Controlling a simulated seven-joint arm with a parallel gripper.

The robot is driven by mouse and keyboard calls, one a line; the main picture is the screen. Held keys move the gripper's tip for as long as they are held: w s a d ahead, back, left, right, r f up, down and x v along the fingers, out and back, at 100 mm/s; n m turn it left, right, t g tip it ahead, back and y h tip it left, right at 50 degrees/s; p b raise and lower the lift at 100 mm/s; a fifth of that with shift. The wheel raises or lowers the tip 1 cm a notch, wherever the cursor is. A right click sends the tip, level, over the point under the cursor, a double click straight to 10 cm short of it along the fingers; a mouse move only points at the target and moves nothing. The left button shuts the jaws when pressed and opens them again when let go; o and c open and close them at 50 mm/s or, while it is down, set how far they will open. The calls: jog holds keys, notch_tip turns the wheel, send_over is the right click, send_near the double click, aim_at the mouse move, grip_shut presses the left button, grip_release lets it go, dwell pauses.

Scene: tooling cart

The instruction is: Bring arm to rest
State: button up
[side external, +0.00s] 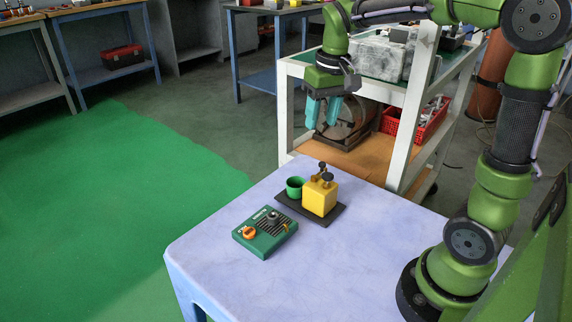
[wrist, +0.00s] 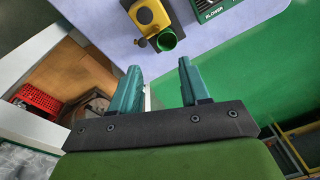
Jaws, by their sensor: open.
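My green arm curves over from the right in the side external view. My gripper (side external: 324,112) hangs there with its two teal fingers pointing down, apart and empty. It is in the air beyond the far edge of the table, in front of the white cart. In the wrist view the fingers of my gripper (wrist: 158,85) show spread with nothing between them. The pale lavender table (side external: 370,252) lies below and nearer the camera, and my gripper touches nothing that I can see.
A yellow block device (side external: 320,198) and a green cup (side external: 294,187) stand on a dark tray (side external: 327,217). A green control box (side external: 265,240) sits nearby. The white cart (side external: 408,120) holds a red basket (side external: 418,120). The table's right part is clear.

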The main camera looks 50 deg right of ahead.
jog(key=s+a+t+y, duration=0.1)
jog(key=s+a+t, duration=0.4)
jog(key=s+a, duration=0.5)
jog(key=shift+s+t+y, duration=0.4)
jog(key=shift+s, duration=0.45)
